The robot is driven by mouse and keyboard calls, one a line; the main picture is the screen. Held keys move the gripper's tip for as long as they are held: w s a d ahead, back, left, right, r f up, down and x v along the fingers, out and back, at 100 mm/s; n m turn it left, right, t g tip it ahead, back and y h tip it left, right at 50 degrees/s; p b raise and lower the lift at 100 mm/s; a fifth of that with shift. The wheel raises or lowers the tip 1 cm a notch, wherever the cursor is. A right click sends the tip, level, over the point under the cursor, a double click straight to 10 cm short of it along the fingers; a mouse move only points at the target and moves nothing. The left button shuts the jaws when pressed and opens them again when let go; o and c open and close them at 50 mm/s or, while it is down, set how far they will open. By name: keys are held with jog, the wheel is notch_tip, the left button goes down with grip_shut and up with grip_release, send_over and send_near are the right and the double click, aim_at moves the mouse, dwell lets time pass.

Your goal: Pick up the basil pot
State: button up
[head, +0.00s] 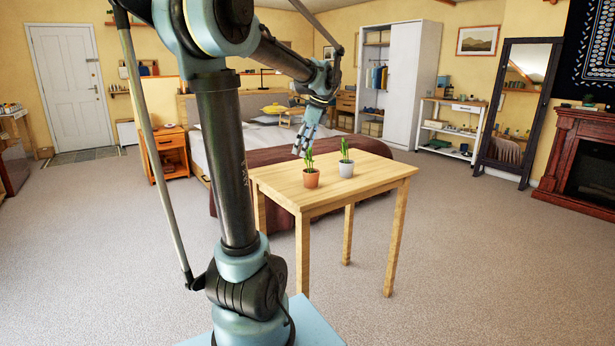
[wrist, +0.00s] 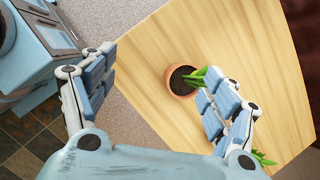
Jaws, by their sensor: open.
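Two potted plants stand upright on a small wooden table (head: 330,198). One is a terracotta pot (head: 311,180) with upright green leaves, and the other is a pale grey pot (head: 346,169) to its right. I cannot tell from the leaves which is basil. My gripper (head: 303,146) is open and empty, above the table and close over the terracotta pot's plant. In the wrist view, the terracotta pot (wrist: 178,91) shows dark soil between the spread fingers (wrist: 155,68), nearer the right finger, which hides part of its leaves. Only leaf tips of the second plant (wrist: 264,159) show there, lower right.
A bed (head: 260,140) with a brown throw stands behind the table. A nightstand (head: 171,152) is at left, a white wardrobe (head: 410,80) and low shelf (head: 450,130) at the back right. Carpet around the table is clear, and the tabletop holds only the two pots.

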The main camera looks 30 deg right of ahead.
aim_at(312, 171)
jog(key=s+d+m, duration=0.1)
jog(key=d+m, duration=0.3)
jog(key=d, duration=0.5)
jog(key=x, duration=1.1)
jog(key=shift+w+a, duration=0.3)
jog(key=shift+w, duration=0.05)
jog(key=shift+w+x, duration=0.15)
jog(key=shift+x, duration=1.1)
jog(key=shift+w+x, duration=0.1)
jog(key=shift+x, duration=1.15)
jog(key=shift+r, duration=0.1)
jog(key=shift+c, duration=0.3)
jog(key=c, duration=1.3)
jog(key=shift+t, duration=0.3)
